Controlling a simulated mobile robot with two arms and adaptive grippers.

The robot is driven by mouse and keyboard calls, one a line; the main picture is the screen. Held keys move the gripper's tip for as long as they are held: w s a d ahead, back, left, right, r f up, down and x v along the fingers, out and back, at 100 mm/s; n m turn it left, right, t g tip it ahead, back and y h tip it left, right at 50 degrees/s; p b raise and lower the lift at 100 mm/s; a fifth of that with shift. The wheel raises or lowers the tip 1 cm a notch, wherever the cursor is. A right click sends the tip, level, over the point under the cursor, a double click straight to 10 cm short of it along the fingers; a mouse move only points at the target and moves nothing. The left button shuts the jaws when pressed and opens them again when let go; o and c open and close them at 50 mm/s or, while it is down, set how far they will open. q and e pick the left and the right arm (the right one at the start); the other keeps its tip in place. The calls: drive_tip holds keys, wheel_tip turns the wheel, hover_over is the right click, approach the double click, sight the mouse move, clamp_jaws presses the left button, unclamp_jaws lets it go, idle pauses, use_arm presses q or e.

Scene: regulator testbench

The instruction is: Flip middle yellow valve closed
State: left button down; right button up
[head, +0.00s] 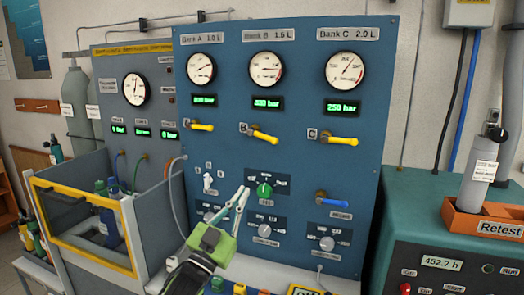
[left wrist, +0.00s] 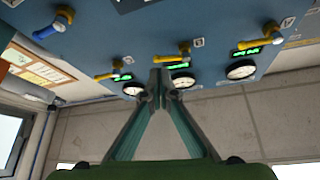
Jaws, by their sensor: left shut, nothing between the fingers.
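The middle yellow valve (head: 264,137), on Bank B, sits on the blue panel below its gauge and green display. Its handle points right and slightly down. In the left wrist view, which is upside down, the middle valve (left wrist: 172,58) shows just beyond the fingertips. My left gripper (head: 243,191) is in front of the panel, below the valve, near the green knob. Its fingers (left wrist: 160,78) meet at the tips with nothing between them. It looks apart from the valve in the head view. My right gripper is not in view.
Yellow valves A (head: 200,127) and C (head: 340,140) flank the middle one, handles roughly sideways. A blue-handled valve (head: 333,201) is lower right. A green knob (head: 264,190) is behind the fingertips. A yellow-framed box (head: 85,190) stands left, and an orange Retest tray (head: 480,222) right.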

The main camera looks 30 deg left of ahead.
use_arm(q)
drive_tip(key=r, duration=0.2)
drive_tip(key=p, duration=0.5)
approach(267, 139)
drive_tip(key=x, duration=0.5)
drive_tip(key=shift+w+a+r+t, duration=0.1)
drive_tip(key=shift+w+a+t, duration=0.1)
drive_tip(key=shift+w, duration=0.3)
drive_tip(key=shift+w+a+r+t, duration=0.1)
drive_tip(key=shift+w+t, duration=0.1)
drive_tip(key=shift+w, duration=0.35)
drive_tip(key=shift+d+r, duration=0.2)
drive_tip(key=shift+d+r+n+y, duration=0.1)
drive_tip(key=shift+r+n+y, duration=0.15)
drive_tip(key=shift+n, duration=0.35)
drive_tip(key=shift+d+r+y, duration=0.15)
drive_tip(key=shift+r+y, duration=0.1)
drive_tip(key=shift+w, duration=0.1)
